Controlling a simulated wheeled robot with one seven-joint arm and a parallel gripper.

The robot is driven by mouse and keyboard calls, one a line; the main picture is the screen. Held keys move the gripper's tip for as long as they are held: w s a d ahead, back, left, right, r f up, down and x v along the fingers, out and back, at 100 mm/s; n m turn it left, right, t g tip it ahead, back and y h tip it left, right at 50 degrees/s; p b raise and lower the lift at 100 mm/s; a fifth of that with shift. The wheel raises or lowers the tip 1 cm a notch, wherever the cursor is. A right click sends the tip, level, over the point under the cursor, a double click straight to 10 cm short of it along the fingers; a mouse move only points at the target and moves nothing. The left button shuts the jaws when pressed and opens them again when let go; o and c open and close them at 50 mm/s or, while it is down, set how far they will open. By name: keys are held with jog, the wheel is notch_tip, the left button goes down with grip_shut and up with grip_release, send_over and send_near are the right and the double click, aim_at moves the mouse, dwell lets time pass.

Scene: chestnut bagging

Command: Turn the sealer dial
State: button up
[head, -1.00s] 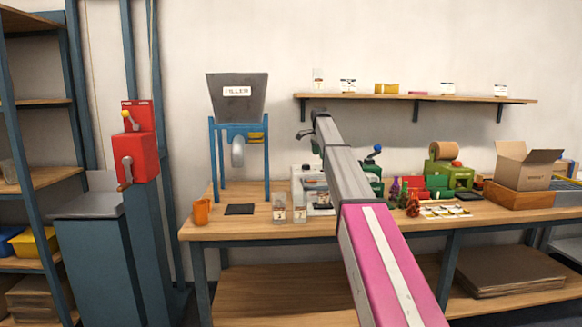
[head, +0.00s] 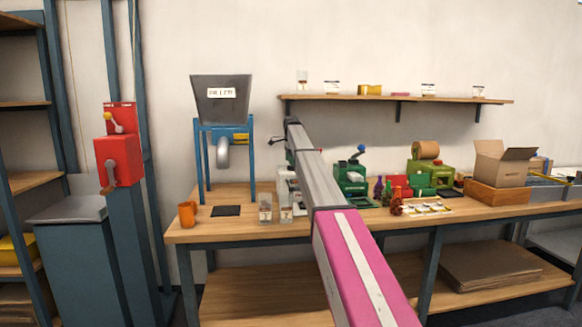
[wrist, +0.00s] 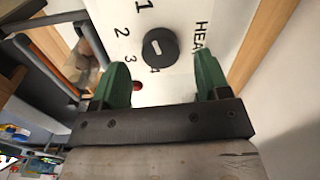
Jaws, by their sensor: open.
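Nothing is between the fingertips except the panel and a small red spot (wrist: 137,86). In the head view the white sealer (head: 286,190) stands on the bench, mostly hidden behind my arm; its dial and my gripper's fingers are not visible there.
The filler hopper (head: 221,98) on its blue stand is left of the sealer. Clear bags or jars (head: 265,210) stand just before it. A green press (head: 352,175) and a cardboard box (head: 500,165) are to the right. A wall shelf (head: 400,98) hangs above.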

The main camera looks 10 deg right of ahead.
aim_at(291, 168)
jog(key=shift+f, duration=1.6)
jog(key=c, duration=0.9)
